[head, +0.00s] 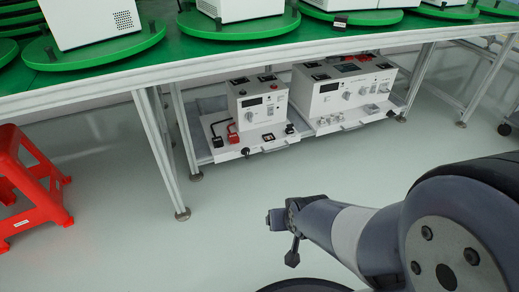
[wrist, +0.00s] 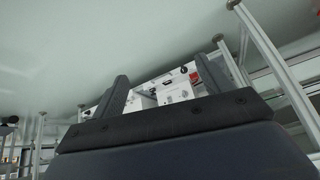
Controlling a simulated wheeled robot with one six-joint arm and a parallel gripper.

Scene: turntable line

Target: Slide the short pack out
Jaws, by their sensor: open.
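Two white instrument packs stand side by side on the low shelf under the green-topped table. The short pack (head: 258,105) is on the left in the head view, with a front ledge carrying a red part and a black handle-like piece. The longer pack (head: 340,92) is close beside it on the right. My gripper (head: 283,238) is in front of the shelf, clear of both packs. In the wrist view my gripper (wrist: 161,70) has its two fingers spread with nothing between them touching. Beyond them the short pack (wrist: 180,93) shows small and partly hidden by the gripper body.
Table legs (head: 158,150) stand left of the shelf, and another leg (head: 418,80) stands to its right. A red stool (head: 35,180) is at the far left. The pale floor (head: 130,235) in front of the shelf is clear. White machines sit on green turntables (head: 95,50) above.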

